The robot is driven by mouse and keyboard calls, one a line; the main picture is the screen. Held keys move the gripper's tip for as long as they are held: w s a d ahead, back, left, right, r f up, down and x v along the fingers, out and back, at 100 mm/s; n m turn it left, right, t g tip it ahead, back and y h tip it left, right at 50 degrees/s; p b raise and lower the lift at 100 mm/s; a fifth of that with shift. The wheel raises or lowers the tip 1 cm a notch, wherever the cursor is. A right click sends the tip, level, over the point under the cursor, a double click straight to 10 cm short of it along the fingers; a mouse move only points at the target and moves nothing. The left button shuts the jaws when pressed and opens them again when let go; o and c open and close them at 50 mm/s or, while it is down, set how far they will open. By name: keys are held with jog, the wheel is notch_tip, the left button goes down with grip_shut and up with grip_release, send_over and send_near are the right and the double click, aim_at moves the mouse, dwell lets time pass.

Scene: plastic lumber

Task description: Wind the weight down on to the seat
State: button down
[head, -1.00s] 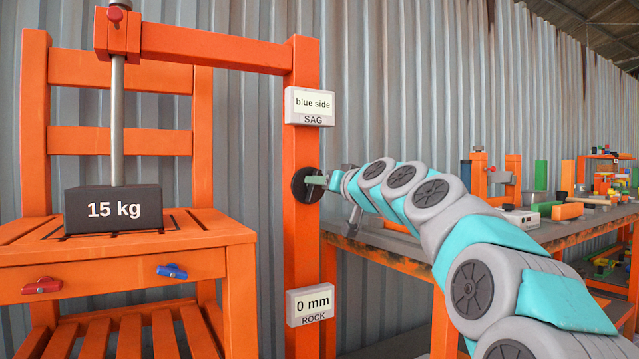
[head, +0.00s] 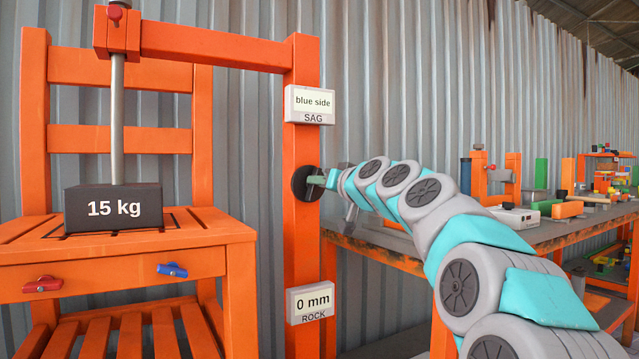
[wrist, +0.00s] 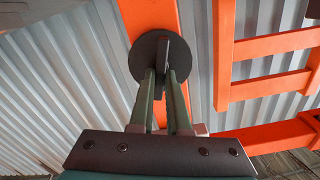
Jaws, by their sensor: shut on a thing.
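The dark weight marked "15 kg" (head: 113,208) hangs on a grey rod (head: 117,120) under the orange overhead arm (head: 215,48). It is level, at the slatted orange seat (head: 200,228); I cannot tell whether its underside touches. A dark round knob (head: 299,184) is on the orange post; the wrist view shows its disc (wrist: 145,52) with a raised bar across it. My gripper (head: 318,181) is at the knob, and in the wrist view its fingers (wrist: 164,78) are shut on the bar. The SAG display (head: 309,105) reads "blue side"; the ROCK display (head: 311,303) reads "0 mm".
A red lever (head: 43,284) and a blue lever (head: 172,270) are on the seat's front rail. A workbench (head: 385,248) with blocks and tools stands right, behind my arm. A corrugated wall is close behind the post.

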dwell(0.3)
jog(key=shift+m+p, duration=0.35)
jog(key=shift+m, duration=0.35)
jog(key=c, duration=0.9)
grip_release()
jog(key=shift+d, duration=0.1)
jog(key=v, duration=0.7)
jog(key=shift+s+d+f+b, duration=0.1)
jog(key=shift+s+d+b, duration=0.1)
jog(key=shift+s+b, duration=0.15)
